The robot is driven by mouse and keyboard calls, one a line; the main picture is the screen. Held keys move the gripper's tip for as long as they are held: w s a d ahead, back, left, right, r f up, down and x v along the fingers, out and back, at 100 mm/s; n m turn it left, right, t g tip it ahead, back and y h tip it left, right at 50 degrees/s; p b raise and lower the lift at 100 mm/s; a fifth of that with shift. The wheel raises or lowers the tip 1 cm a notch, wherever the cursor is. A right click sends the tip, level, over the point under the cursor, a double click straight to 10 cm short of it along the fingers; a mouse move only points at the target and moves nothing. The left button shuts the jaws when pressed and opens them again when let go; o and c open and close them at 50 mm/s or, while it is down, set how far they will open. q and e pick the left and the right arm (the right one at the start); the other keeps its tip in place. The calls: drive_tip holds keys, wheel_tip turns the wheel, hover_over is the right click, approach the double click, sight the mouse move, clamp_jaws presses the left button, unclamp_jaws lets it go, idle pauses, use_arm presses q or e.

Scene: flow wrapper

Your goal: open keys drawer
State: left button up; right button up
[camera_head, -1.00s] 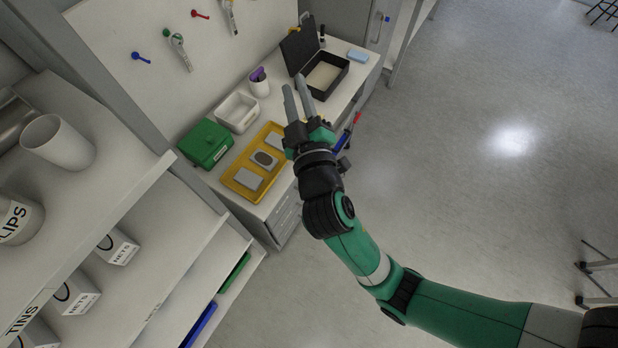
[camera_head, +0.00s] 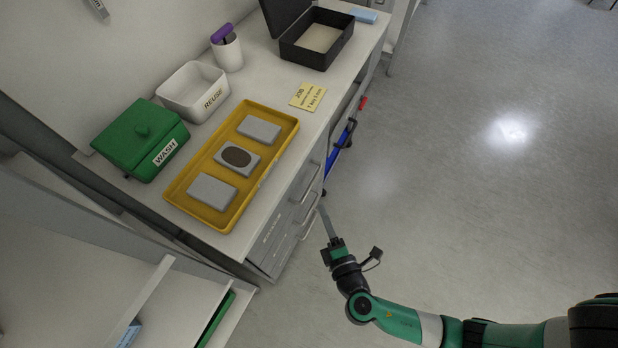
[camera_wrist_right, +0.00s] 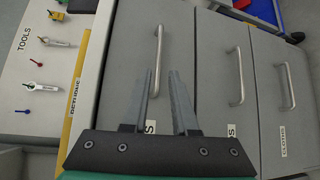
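A grey drawer unit (camera_head: 284,238) stands under the counter, its fronts seen at a steep angle in the head view. The right wrist view shows three drawer fronts, each with a bar handle. One label reads CLOTHS (camera_wrist_right: 283,140); the other two are mostly hidden by my fingers, so I cannot read which is keys. My right gripper (camera_head: 323,208) is open and empty, fingers pointing at the drawer fronts. In the right wrist view its fingertips (camera_wrist_right: 159,72) lie either side of the leftmost drawer's handle (camera_wrist_right: 158,50); contact cannot be told. The drawers look shut. My left gripper is out of view.
On the counter are a yellow tray (camera_head: 179,195) with grey blocks, a green WASH box (camera_head: 140,140), a white REUSE bin (camera_head: 193,92) and an open black case (camera_head: 316,38). A blue cart (camera_head: 338,150) stands beyond the drawers. The floor at right is clear.

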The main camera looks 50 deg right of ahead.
sight(312, 182)
drive_tip(key=b+x, duration=0.2)
drive_tip(key=x, duration=0.8)
drive_tip(key=shift+w+d+b, duration=0.2)
drive_tip(key=shift+w+b, duration=0.05)
drive_tip(key=shift+b, duration=0.1)
drive_tip(key=shift+w+d, duration=0.25)
drive_tip(key=shift+w, duration=0.2)
drive_tip(key=shift+s, duration=0.1)
clamp_jaws()
